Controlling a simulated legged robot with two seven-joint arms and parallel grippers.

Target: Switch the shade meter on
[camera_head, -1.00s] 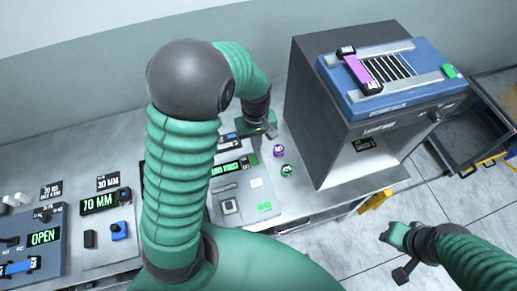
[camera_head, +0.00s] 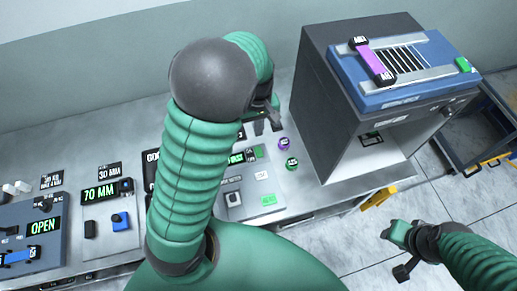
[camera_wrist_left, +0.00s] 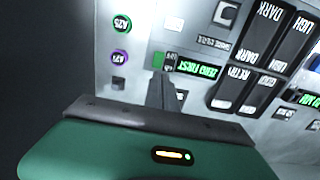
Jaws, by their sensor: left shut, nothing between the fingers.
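A grey panel, which I take to be the shade meter (camera_head: 236,203), lies on the bench behind my left arm. Its lit green display (camera_head: 236,158) reads "ZERO FIRST" in the wrist view (camera_wrist_left: 197,68). A small black and green switch (camera_wrist_left: 166,61) sits at the end of that display. My left gripper (camera_head: 274,116) is shut and empty, above the bench near the back of the panel. In the wrist view its fingertip (camera_wrist_left: 160,78) appears just beside the switch; I cannot tell whether they touch. My right gripper (camera_head: 400,250) is at the lower right, away from the bench; its jaws are unclear.
A purple round piece (camera_head: 284,143) and a green one (camera_head: 292,163) stand right of the panel. A large grey cabinet (camera_head: 335,100) with a blue unit on top (camera_head: 400,95) stands further right. Other panels with lit displays (camera_head: 100,193) fill the bench's left side.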

